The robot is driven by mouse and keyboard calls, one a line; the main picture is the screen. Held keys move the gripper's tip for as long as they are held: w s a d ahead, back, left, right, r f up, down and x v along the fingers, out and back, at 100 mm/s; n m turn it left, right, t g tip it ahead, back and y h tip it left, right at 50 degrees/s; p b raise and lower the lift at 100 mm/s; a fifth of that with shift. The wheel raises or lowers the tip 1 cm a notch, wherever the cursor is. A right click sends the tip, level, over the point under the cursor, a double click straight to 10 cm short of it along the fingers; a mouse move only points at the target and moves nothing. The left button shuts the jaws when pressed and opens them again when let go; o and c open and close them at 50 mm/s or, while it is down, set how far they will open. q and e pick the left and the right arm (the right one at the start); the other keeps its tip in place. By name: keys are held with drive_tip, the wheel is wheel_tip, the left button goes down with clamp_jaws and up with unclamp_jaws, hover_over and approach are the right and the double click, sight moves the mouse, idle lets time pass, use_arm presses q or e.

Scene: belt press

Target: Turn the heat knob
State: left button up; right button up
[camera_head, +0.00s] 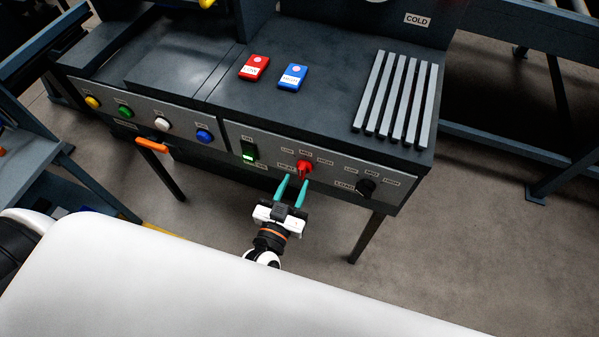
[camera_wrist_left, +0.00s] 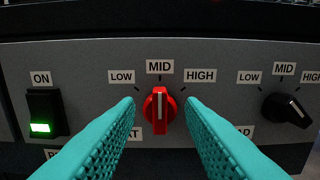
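The red heat knob (camera_head: 304,168) is on the front panel of the machine, and it also shows in the centre of the left wrist view (camera_wrist_left: 160,108). Its white pointer line stands upright, toward the MID label (camera_wrist_left: 160,67). LOW and HIGH labels flank it; the label below is partly hidden by my fingers. My left gripper (camera_head: 296,179), with teal fingers, is open just in front of the panel. In the left wrist view its fingertips (camera_wrist_left: 161,103) sit left and right of the knob, with gaps visible on both sides. My right gripper is not in view.
A black knob (camera_wrist_left: 283,108) is to the right on the same panel. A green-lit ON switch (camera_wrist_left: 43,113) is to the left. Coloured buttons and an orange handle (camera_head: 152,145) are farther left. Red (camera_head: 254,67) and blue (camera_head: 293,77) blocks lie on top, beside grey slats (camera_head: 398,97).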

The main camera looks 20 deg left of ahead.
sight(300, 172)
use_arm(q)
drive_tip(key=shift+w, duration=1.7)
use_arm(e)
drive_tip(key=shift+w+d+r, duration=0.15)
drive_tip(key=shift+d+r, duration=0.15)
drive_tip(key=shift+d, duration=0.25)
use_arm(q)
clamp_jaws()
